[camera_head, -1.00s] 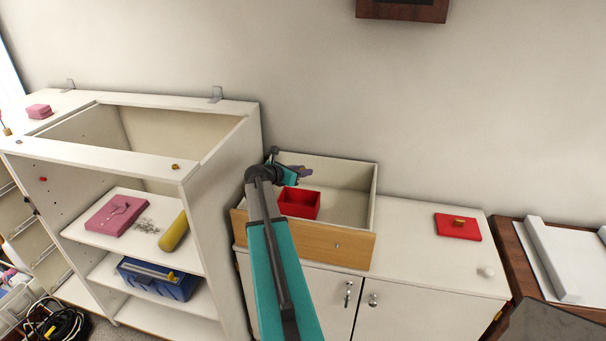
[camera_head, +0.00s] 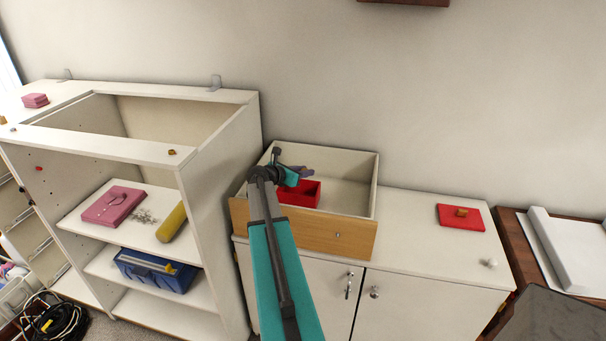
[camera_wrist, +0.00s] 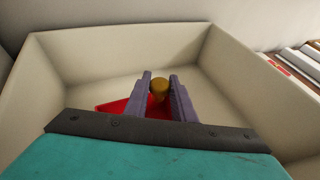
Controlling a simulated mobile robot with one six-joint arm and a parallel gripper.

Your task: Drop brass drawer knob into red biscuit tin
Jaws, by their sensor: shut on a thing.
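My gripper (camera_head: 303,170) is over the open wooden-fronted drawer box (camera_head: 355,238). In the wrist view its purple fingers (camera_wrist: 160,80) are shut on a rounded brass drawer knob (camera_wrist: 159,87). The knob is hidden in the head view. The open red biscuit tin (camera_head: 310,196) stands inside the drawer box, below the gripper and partly covered by my arm. In the wrist view part of the red tin (camera_wrist: 112,106) shows behind and below the fingers; the fingers hide the rest. I cannot tell the exact height of the knob above the tin.
A red lid (camera_head: 449,222) with a brass-coloured piece on it and a white knob (camera_head: 491,263) lie on the white cabinet top (camera_head: 410,245). A tall white shelf unit (camera_head: 215,190) stands close on the left, with a small brass-coloured piece (camera_head: 172,152) on its top edge.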

